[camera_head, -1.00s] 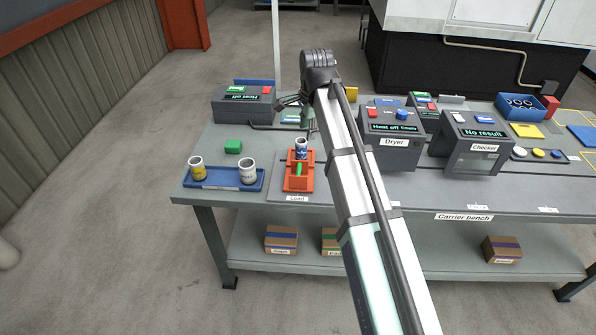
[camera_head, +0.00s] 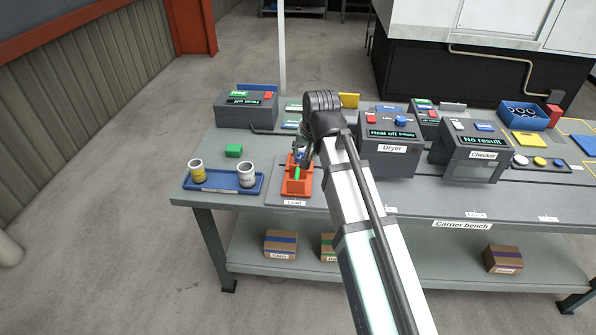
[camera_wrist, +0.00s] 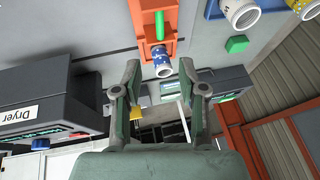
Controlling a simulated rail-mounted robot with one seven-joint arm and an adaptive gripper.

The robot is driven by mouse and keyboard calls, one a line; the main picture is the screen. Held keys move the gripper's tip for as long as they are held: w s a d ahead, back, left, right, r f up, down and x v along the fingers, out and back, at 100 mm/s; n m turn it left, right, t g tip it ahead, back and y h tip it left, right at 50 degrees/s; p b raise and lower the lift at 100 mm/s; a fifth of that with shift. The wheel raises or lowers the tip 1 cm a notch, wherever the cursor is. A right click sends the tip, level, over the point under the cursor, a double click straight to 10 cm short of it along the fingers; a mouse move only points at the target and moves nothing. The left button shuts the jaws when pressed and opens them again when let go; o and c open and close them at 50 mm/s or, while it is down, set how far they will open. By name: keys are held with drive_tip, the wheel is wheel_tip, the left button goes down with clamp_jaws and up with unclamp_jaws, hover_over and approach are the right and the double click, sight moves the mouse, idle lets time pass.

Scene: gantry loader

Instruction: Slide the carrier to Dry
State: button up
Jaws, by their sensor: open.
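The orange carrier (camera_head: 297,183) stands at the Load label (camera_head: 295,202) on the bench, with a green part on its front. In the wrist view the carrier (camera_wrist: 154,30) holds a blue-and-white cup (camera_wrist: 162,62) at its end. In the head view my arm partly hides that cup. My gripper (camera_wrist: 158,82) is open and empty, its two fingers spread just short of the cup. In the head view the fingers are mostly hidden by my wrist beside the carrier.
A blue tray (camera_head: 222,188) with a yellow-banded cup (camera_head: 197,171) and a white cup (camera_head: 247,175) is left of the carrier. A green block (camera_head: 233,150) lies behind it. The Checker (camera_head: 476,152) is right of the Dryer.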

sight(297, 173)
drive_tip(key=p+x, duration=0.2)
drive_tip(key=x, duration=1.2)
drive_tip(key=shift+a+f, duration=0.1)
clamp_jaws()
